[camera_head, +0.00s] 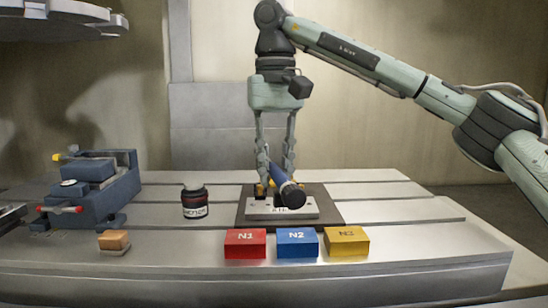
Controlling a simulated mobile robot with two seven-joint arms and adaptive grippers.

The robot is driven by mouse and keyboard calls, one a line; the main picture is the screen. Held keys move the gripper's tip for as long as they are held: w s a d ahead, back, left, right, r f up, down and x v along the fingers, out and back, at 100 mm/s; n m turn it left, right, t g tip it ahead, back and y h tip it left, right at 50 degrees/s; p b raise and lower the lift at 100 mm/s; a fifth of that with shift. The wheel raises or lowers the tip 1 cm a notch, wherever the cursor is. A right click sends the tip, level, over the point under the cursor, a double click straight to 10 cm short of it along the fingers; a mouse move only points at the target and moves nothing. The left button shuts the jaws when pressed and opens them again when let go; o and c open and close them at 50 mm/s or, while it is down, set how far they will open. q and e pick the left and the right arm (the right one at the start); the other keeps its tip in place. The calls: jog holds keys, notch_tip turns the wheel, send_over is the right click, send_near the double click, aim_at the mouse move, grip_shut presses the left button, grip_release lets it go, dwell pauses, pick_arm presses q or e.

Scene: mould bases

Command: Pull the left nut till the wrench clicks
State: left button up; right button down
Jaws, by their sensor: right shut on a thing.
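My right gripper (275,178) reaches down from above and is shut on the blue wrench (278,176). The wrench is tilted, its thick dark end (291,195) towards the camera, above the pale mould plate (265,211). The plate lies on a dark square base (328,213). Small yellow parts (260,191), possibly a nut, show at the left behind the plate. The wrench and fingers hide the middle of the plate, and I cannot tell whether the wrench sits on a nut. My left gripper is not in view.
Red N1 (245,244), blue N2 (297,243) and yellow N3 (346,242) blocks stand in front of the base. A dark labelled jar (195,203), an orange-topped block (113,240) and a blue vise (100,190) are left. The bench's right side (410,212) is clear.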

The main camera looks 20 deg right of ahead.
jog(key=shift+w, duration=0.3)
jog(key=shift+s+f, duration=0.2)
jog(key=shift+f, duration=0.5)
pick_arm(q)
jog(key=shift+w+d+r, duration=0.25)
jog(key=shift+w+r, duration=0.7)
pick_arm(e)
notch_tip(320, 180, down, 3)
jog(key=shift+r, duration=0.1)
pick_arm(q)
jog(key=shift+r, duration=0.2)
pick_arm(e)
jog(key=shift+f, duration=0.6)
jog(key=c, duration=1.9)
grip_release()
jog(key=shift+c, duration=0.2)
grip_shut()
